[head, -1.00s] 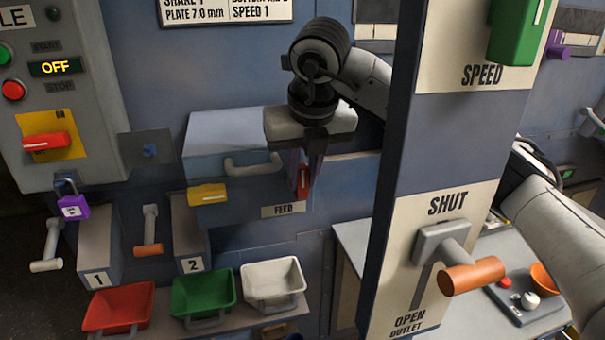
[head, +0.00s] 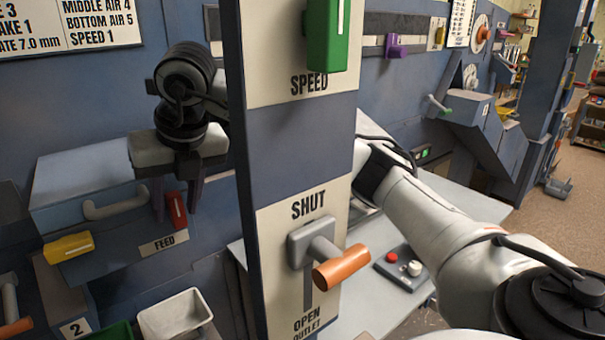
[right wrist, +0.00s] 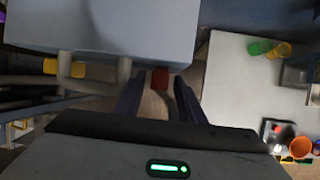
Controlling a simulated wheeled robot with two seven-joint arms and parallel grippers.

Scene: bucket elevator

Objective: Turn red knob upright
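The red knob (head: 177,210) with a white line is on the front of the blue-grey box, just above the FEED label (head: 164,243). Its long side runs roughly up and down, about square to the label. My right gripper (head: 176,205) is at the box front with its dark fingers on either side of the knob, with gaps visible. In the right wrist view the red knob (right wrist: 160,78) shows between the spread fingers of the right gripper (right wrist: 160,100), near their far ends. My left gripper is in no view.
A pillar (head: 300,130) with a green SPEED knob (head: 327,35) and an orange SHUT/OPEN handle (head: 342,267) stands in front of my right arm. A yellow knob (head: 68,247) and a box handle (head: 115,207) are left of the red knob. A white bin (head: 175,315) is below.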

